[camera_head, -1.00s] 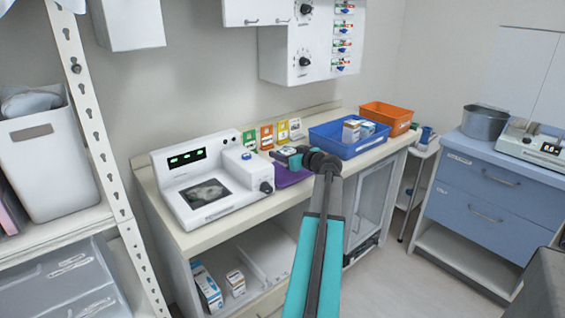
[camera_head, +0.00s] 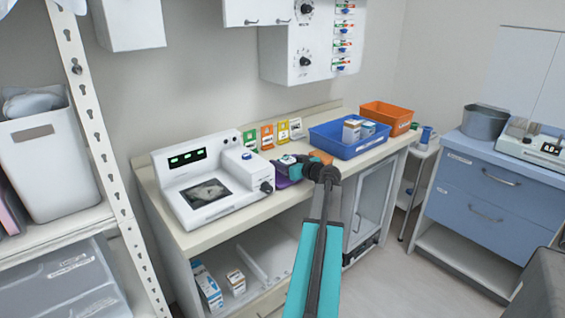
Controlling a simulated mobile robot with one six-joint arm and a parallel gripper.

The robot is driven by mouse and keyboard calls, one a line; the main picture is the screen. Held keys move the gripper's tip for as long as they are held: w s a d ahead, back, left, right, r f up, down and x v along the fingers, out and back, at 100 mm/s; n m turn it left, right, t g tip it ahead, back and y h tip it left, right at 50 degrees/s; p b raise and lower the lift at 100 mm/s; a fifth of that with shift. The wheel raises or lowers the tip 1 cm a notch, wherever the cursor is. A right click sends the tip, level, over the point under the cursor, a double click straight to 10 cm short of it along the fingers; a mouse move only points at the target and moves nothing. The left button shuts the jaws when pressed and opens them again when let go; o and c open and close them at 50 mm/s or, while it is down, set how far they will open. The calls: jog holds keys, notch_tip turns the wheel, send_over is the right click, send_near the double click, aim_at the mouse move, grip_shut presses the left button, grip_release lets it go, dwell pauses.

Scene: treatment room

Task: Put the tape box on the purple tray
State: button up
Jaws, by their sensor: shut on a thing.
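My gripper (camera_head: 287,166) is over the purple tray on the counter, between the white device and the blue bin. It is shut on a small box, seemingly the tape box, which is mostly hidden by the gripper; only a pale patch shows at the jaws. The purple tray (camera_head: 282,184) shows only as a strip below and left of the gripper; the rest is covered by my arm. I cannot tell whether the box touches the tray.
A white device (camera_head: 205,190) with a screen stands left of the tray. A blue bin (camera_head: 345,151) with boxes and an orange bin (camera_head: 388,117) are to the right. A small orange item (camera_head: 320,157) lies near the blue bin. Colored cards (camera_head: 268,137) stand behind.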

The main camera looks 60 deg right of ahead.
jog(key=shift+f, duration=0.15)
jog(key=o, duration=1.1)
jog(key=shift+r, duration=0.2)
jog(key=b+v, duration=0.2)
jog(key=v, duration=1)
jog(key=shift+a, duration=0.1)
